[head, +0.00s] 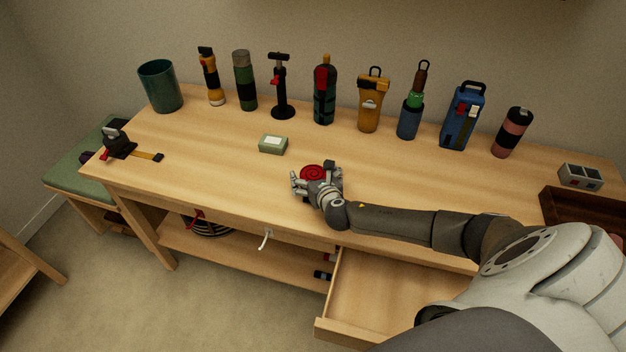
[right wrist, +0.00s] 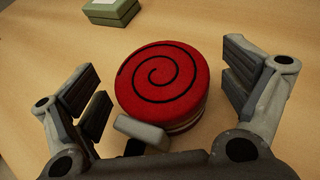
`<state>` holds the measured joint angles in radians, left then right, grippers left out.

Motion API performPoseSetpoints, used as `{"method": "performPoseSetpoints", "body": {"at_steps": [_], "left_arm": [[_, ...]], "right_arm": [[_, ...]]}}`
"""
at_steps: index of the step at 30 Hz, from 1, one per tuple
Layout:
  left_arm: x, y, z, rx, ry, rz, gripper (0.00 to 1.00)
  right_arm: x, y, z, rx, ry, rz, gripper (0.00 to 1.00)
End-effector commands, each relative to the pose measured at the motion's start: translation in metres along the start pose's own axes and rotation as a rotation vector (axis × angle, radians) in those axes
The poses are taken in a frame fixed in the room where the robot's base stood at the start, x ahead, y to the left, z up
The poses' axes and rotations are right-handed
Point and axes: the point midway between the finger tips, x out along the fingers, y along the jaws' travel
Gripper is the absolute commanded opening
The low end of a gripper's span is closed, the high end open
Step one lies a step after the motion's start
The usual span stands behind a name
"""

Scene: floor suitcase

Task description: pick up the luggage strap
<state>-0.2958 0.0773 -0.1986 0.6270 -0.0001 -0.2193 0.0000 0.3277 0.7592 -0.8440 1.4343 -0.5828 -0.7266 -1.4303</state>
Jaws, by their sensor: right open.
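The luggage strap appears to be the red roll with a black spiral on top (head: 313,171), lying on the wooden table near its front edge. It also shows in the right wrist view (right wrist: 163,78), with a pale buckle-like piece (right wrist: 142,131) at its near side. My right gripper (head: 317,181) is open at the roll. In the right wrist view its two fingers (right wrist: 164,87) stand on either side of the roll, with a gap on each side. The roll's underside is hidden. My left gripper is not in view.
A small green box (head: 273,145) lies behind the roll. Several bottles and tools line the table's back, beside a teal cup (head: 161,86). A black-and-red item (head: 118,144) lies at left. A drawer (head: 370,291) stands open below the front edge. The table's left-middle is clear.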

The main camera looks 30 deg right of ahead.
Motion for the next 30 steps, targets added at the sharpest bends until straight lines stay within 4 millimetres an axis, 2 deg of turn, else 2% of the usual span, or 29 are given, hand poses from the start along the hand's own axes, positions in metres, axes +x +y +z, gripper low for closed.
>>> {"method": "performPoseSetpoints", "body": {"at_steps": [4,13,25,30], "left_arm": [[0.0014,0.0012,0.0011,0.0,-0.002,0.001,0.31],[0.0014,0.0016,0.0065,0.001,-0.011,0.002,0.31],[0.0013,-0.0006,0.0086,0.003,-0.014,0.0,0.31],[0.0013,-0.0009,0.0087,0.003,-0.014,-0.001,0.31]], "right_arm": [[0.0117,-0.0006,-0.0004,0.0,0.0,-0.001,0.95],[0.0134,-0.0005,-0.0006,0.0,0.001,0.0,0.94],[0.0133,-0.0009,-0.0007,0.0,0.001,-0.001,0.43],[0.0134,-0.0009,0.0,0.0,0.0,-0.001,0.43]]}}
